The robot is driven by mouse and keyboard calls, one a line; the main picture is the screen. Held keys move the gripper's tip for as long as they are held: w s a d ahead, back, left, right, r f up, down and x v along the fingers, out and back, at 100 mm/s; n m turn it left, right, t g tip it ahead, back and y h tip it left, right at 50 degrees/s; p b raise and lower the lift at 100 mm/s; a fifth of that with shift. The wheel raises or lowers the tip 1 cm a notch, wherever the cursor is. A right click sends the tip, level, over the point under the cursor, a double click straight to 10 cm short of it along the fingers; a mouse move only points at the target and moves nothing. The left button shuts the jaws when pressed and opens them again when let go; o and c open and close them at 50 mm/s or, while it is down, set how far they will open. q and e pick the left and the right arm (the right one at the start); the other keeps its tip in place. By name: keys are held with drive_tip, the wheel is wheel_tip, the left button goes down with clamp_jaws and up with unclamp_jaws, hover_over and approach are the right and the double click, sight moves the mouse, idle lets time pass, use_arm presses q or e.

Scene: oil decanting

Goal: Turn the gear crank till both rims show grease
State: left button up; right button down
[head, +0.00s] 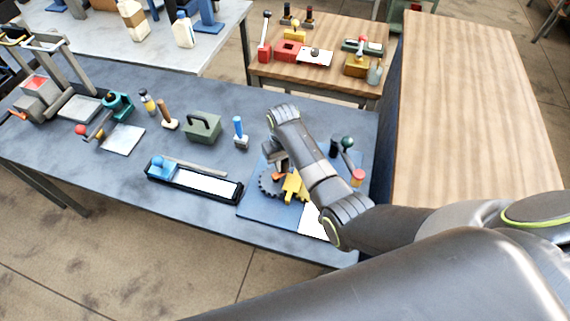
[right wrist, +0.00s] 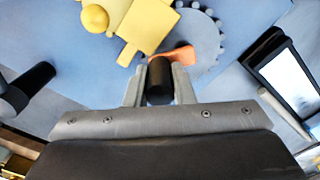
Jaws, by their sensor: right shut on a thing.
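An orange crank arm (right wrist: 176,54) reaches over the grey gear to a black handle (right wrist: 159,85). My right gripper (right wrist: 159,78) is shut on this handle. In the head view my right arm covers part of the board, and the gripper (head: 275,158) is above the gear. I cannot make out grease on either rim. My left gripper is out of view.
A black tray with a white strip and blue block (head: 195,181) lies left of the board. A green box (head: 203,126) and blue-handled tool (head: 239,133) stand behind. A red-knobbed and a green-knobbed piece (head: 347,142) stand right of my arm. A wooden table (head: 470,110) is at right.

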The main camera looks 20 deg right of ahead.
sight(266, 178)
drive_tip(key=n, duration=0.2)
drive_tip(key=w+n, duration=0.1)
drive_tip(key=n, duration=0.1)
drive_tip(key=a+n, duration=0.1)
drive_tip(key=n, duration=0.1)
drive_tip(key=shift+w+a+r, duration=0.1)
drive_tip(key=shift+w, duration=0.1)
drive_tip(key=n, duration=0.4)
drive_tip(key=shift+w+a, duration=0.2)
drive_tip(key=shift+a, duration=0.2)
drive_tip(key=n, duration=0.1)
drive_tip(key=a+n, duration=0.1)
drive_tip(key=n, duration=0.1)
drive_tip(key=shift+n, duration=0.3)
drive_tip(key=n, duration=0.2)
drive_tip(key=a+n, duration=0.1)
drive_tip(key=n, duration=0.2)
drive_tip(key=shift+s+a+n, duration=0.2)
drive_tip(key=shift+n, duration=0.1)
drive_tip(key=n, duration=0.3)
drive_tip(key=s+a+n, duration=0.1)
drive_tip(key=n, duration=0.1)
drive_tip(key=shift+n, duration=0.4)
drive_tip(key=c, duration=1.2)
unclamp_jaws()
drive_tip(key=shift+c, duration=0.2)
